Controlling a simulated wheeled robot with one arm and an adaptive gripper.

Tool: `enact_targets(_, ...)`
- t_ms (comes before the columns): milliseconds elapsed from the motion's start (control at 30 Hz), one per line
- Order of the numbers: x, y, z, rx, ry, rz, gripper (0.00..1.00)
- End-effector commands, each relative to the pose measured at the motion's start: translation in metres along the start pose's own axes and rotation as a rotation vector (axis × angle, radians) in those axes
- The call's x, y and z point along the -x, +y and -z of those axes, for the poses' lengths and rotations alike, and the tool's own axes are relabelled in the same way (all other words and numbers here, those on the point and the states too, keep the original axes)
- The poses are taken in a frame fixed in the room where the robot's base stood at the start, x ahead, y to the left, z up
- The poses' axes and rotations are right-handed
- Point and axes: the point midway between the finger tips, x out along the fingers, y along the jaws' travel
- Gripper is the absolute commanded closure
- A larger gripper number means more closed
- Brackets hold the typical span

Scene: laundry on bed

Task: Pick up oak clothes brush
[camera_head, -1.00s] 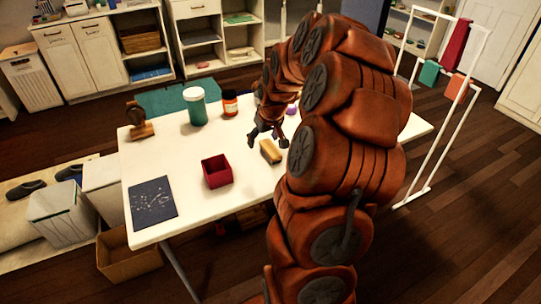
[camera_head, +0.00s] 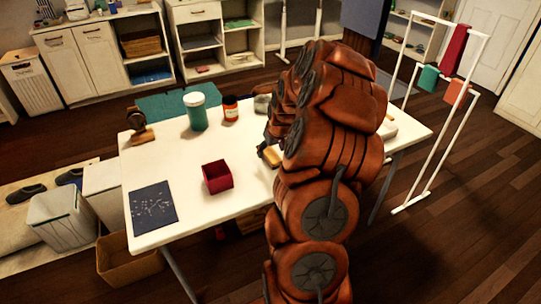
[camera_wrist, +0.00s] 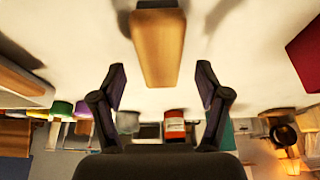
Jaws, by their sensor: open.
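The oak clothes brush (camera_head: 273,158) lies on the white table, a light wooden block right of the red box, partly hidden by my arm in the head view. In the wrist view the brush (camera_wrist: 157,48) is at the top middle, its wooden end towards my gripper and its far part cut off by the frame edge. My gripper (camera_wrist: 160,72) is open, with its two fingers apart on either side of the brush's line and nothing held. The brush's near end lies between or just beyond the fingertips; contact cannot be told. In the head view my arm mostly hides the gripper.
The red box (camera_head: 217,177) stands left of the brush. A teal jar (camera_head: 196,112), an orange bottle (camera_head: 231,108) and a brown wooden object (camera_head: 139,127) are at the back. A dark blue sheet (camera_head: 153,208) lies front left. A white drying rack (camera_head: 433,110) stands right of the table.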

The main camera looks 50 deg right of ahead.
Motion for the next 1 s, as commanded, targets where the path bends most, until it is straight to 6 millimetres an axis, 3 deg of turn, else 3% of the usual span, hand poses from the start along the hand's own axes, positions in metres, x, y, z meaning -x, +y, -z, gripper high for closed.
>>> enact_targets(267,-0.025,0.000,-0.001,0.000,-0.004,0.001,0.25)
enact_targets(1000,-0.028,0.000,-0.002,0.000,-0.001,0.000,0.25)
